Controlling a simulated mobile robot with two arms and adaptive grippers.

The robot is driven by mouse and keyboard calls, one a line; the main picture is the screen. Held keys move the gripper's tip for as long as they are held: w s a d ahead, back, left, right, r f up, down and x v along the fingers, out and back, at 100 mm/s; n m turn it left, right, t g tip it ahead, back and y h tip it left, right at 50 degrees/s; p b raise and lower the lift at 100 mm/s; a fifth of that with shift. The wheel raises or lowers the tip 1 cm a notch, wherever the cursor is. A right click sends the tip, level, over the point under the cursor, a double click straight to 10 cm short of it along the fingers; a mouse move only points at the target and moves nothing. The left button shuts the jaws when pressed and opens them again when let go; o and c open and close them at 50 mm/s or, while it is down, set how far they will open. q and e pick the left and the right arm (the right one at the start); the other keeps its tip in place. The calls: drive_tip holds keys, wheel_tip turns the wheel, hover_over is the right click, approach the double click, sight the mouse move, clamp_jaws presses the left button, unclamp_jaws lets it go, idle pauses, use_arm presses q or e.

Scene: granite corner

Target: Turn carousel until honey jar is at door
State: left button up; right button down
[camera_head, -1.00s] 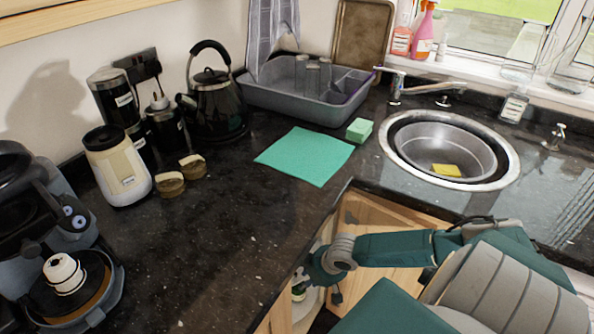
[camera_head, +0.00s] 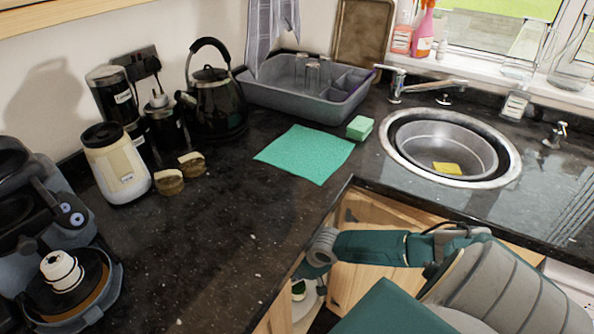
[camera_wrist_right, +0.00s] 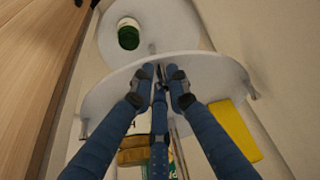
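The carousel shows in the right wrist view as two white round shelves, an upper one (camera_wrist_right: 205,68) near my gripper and a lower one (camera_wrist_right: 108,45) beyond it. A jar with a green lid (camera_wrist_right: 128,36) stands on the lower shelf; its label is hidden, so I cannot tell whether it is the honey jar. In the head view a bit of white shelf (camera_head: 306,304) shows inside the open corner cabinet. My right gripper (camera_wrist_right: 160,75) has its fingertips at the upper shelf, near its middle; whether they grip anything is unclear. My left gripper is out of view.
The cabinet door (camera_head: 365,285) stands open under the granite counter (camera_head: 240,230). Yellow and green packages (camera_wrist_right: 235,130) sit below my fingers. A kettle (camera_head: 215,105), a cream appliance (camera_head: 115,165) and the sink (camera_head: 450,150) are on the counter.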

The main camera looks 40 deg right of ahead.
drive_tip(key=shift+a, duration=0.15)
drive_tip(key=a+p, duration=0.1)
drive_tip(key=w+a+m+p, duration=0.1)
drive_tip(key=a+p, duration=0.1)
drive_tip(key=shift+a, duration=0.2)
drive_tip(key=shift+a+p, duration=0.25)
drive_tip(key=shift+p, duration=0.05)
drive_tip(key=shift+w+f, duration=0.1)
drive_tip(key=c, duration=1.8)
unclamp_jaws()
